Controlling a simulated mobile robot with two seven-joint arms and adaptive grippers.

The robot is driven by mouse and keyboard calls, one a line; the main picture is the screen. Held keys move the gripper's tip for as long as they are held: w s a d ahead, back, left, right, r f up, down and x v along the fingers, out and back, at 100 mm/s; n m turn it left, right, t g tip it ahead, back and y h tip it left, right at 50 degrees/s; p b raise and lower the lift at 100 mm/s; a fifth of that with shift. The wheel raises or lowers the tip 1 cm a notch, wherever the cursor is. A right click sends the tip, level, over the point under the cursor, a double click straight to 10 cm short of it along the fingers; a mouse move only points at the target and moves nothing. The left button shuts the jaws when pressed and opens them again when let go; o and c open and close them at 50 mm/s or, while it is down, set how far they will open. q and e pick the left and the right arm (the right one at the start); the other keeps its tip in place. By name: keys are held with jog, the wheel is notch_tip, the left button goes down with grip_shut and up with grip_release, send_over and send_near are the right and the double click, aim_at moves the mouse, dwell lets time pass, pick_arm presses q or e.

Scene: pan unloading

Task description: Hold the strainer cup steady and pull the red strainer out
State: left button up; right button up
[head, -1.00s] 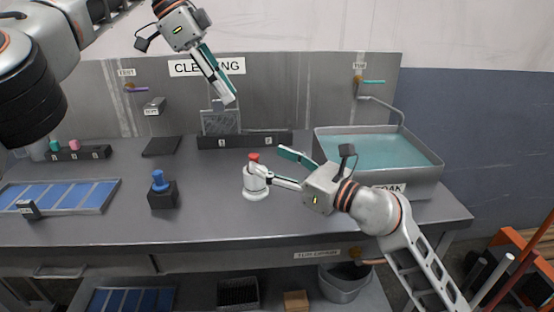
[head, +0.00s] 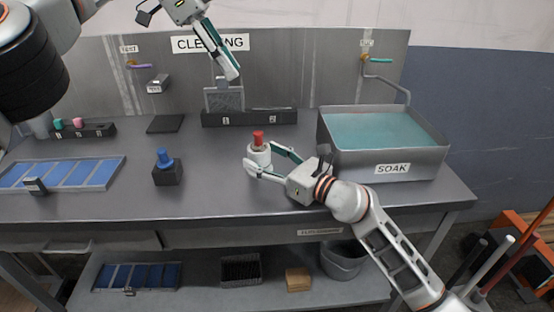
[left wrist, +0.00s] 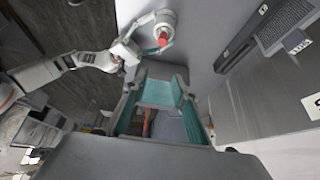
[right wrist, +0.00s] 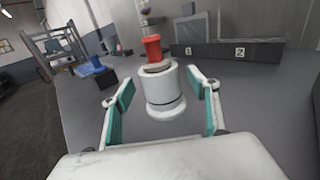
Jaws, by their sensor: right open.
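The strainer cup (head: 259,156) is a white round cup standing upright on the grey counter. The red strainer (head: 258,137) sticks up out of its top. In the right wrist view the cup (right wrist: 165,100) stands ahead, between the tips of my open right gripper (right wrist: 163,95), with gaps beside it. The red strainer (right wrist: 152,48) rises above its rim. In the head view my right gripper (head: 262,160) reaches in from the right with fingers on either side. The left wrist view also shows the red strainer (left wrist: 163,40).
A soak basin (head: 440,155) stands to the right. A blue-topped black block (head: 168,175) and a tray with blue panels (head: 105,183) are on the left. A dark numbered rack (head: 220,118) lies behind the cup. Counter between block and cup is clear.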

jog(key=shift+x, duration=1.15)
